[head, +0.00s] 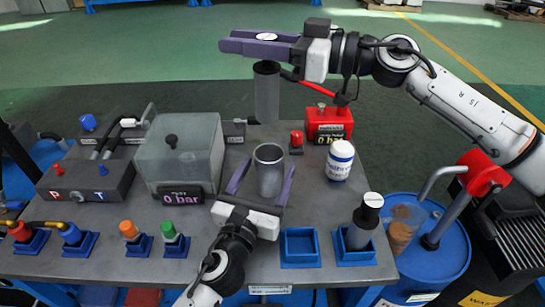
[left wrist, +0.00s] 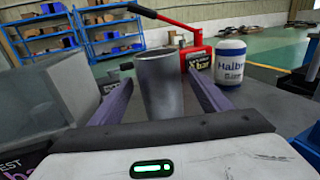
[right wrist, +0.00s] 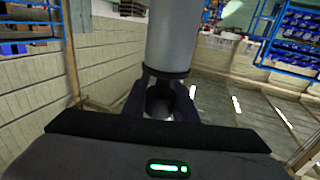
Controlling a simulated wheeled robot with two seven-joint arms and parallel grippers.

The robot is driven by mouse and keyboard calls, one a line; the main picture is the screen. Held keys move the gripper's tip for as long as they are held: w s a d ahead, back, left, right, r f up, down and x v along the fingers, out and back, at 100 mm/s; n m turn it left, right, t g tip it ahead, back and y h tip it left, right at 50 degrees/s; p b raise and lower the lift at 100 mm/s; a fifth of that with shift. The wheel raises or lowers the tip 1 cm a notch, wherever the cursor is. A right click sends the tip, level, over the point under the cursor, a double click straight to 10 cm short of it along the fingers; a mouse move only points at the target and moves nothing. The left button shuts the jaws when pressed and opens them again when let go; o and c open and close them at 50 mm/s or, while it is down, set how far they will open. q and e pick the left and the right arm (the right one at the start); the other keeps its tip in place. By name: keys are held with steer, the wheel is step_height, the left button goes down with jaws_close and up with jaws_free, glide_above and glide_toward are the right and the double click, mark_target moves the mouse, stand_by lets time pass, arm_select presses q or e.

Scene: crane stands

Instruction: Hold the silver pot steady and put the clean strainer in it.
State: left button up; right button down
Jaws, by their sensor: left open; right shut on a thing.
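The silver pot (head: 269,178) stands upright and open-topped on the grey bench. My left gripper (head: 262,176) is open, with one finger on each side of the pot; the left wrist view also shows the pot (left wrist: 160,84) between the spread fingers, with gaps. My right gripper (head: 224,45) is shut on the strainer (head: 266,95), a grey cylinder hanging upright below its fingers. In the head view its lower end appears above and slightly behind the pot's rim, apart from it. The right wrist view shows the grey body (right wrist: 173,38) and a dark collar at the fingers.
A clear tank (head: 182,150) stands left of the pot. A red pump (head: 330,124) and white bottle (head: 340,160) stand to the right. An empty blue holder (head: 300,262) and one with a dark cylinder (head: 361,232) sit at the front. A blue drum (head: 450,250) stands off the bench.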

mark_target(273, 159)
arm_select(q)
steer(key=x, duration=0.5)
steer(key=shift+w+d, duration=0.15)
steer(key=shift+w, duration=0.2)
steer(key=shift+c, duration=0.3)
steer(key=c, duration=1.2)
steer(key=shift+c, duration=0.2)
arm_select(e)
step_height(273, 159, down, 20)
steer(key=n+g, duration=0.1)
steer(key=g, duration=0.1)
steer(key=shift+s+n+y, duration=0.25)
steer(key=shift+n+y, duration=0.05)
